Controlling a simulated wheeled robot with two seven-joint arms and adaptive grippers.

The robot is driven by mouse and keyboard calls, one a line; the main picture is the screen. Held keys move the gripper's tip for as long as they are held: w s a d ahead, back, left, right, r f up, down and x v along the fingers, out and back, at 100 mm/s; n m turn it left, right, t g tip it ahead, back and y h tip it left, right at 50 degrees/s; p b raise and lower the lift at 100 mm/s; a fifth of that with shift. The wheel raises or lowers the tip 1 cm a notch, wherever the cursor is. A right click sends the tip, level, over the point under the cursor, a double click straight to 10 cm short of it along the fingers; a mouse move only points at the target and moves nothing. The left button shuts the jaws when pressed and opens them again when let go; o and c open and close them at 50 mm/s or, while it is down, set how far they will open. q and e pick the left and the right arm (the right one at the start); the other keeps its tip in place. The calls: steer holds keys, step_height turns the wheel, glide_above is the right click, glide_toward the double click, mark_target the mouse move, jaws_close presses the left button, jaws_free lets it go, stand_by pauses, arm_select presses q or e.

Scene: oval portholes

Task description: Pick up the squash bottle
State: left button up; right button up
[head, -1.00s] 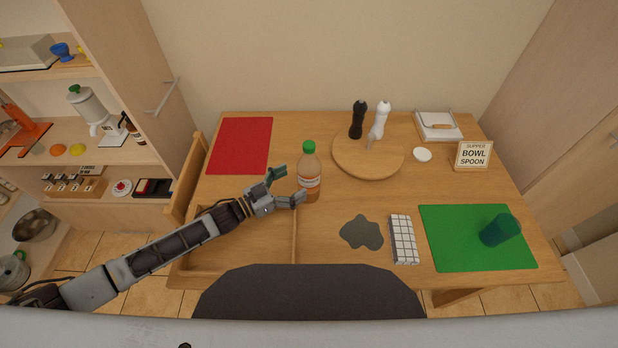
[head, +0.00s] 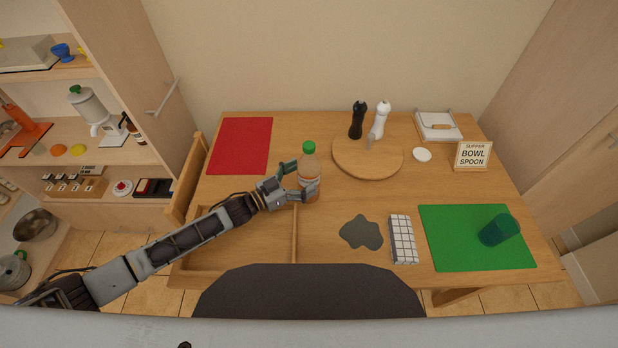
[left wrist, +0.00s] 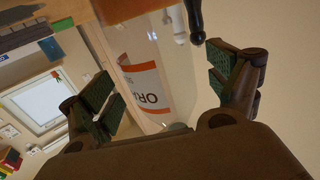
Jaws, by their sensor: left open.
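The squash bottle (head: 308,166) stands upright on the wooden table, with a green cap, orange contents and a white and orange label. My left gripper (head: 304,178) is open at the bottle's left side, its fingers reaching around the bottle's lower half. In the left wrist view the bottle (left wrist: 153,82) fills the middle, between the two spread fingers of the left gripper (left wrist: 165,88). Gaps show between the fingers and the bottle there. My right gripper is not in view.
A round board (head: 350,160) with a black mill (head: 358,119) and a white mill (head: 379,120) stands behind right. A red mat (head: 240,146) lies left. A grey patch (head: 361,232), checked cloth (head: 403,239) and green mat (head: 455,250) with a tumbler (head: 499,230) lie right.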

mark_target(309, 150)
arm_select(q)
steer(key=shift+x, duration=1.35)
steer(key=c, duration=1.4)
steer(key=shift+o, duration=0.2)
steer(key=shift+r, duration=0.15)
steer(key=shift+r, duration=4.95)
